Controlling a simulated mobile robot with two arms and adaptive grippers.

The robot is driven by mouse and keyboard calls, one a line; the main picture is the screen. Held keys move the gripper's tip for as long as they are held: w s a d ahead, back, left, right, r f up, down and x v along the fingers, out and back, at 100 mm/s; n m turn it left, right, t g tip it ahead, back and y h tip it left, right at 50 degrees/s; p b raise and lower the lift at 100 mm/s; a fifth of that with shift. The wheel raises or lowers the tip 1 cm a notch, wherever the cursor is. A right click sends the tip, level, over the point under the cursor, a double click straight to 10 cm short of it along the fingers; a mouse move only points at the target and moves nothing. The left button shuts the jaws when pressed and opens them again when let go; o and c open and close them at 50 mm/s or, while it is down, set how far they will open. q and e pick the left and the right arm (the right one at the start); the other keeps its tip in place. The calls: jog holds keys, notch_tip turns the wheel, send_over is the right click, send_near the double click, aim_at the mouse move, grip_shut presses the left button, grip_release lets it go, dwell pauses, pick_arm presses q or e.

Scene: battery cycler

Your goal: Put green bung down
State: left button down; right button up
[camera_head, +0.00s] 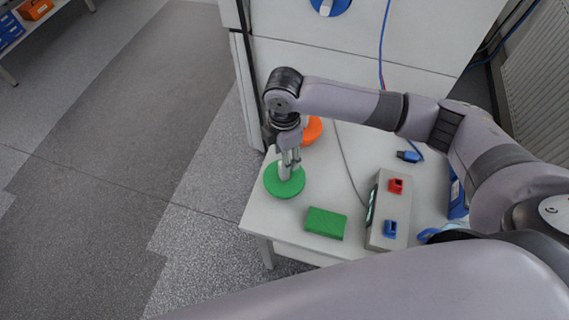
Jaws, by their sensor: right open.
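The green bung (285,184) is a round green disc with a pale grey stem standing up from its middle. It rests on the white table (258,211) near the left edge. My right gripper (287,165) points down right above the disc, at the stem. Its jaws are open, with the fingers around or beside the stem; I cannot tell if they touch it. My left gripper is not in view.
An orange round piece (312,130) sits behind my gripper. A green block (325,223) lies in front, and a grey device (388,211) with red and blue connectors stands to its right. Cables run across the table. A white cabinet (340,60) stands behind.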

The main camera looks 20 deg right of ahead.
notch_tip(320, 180, up, 7)
jog(key=shift+f+b, duration=0.2)
jog(key=shift+b, duration=0.25)
dwell(0.3)
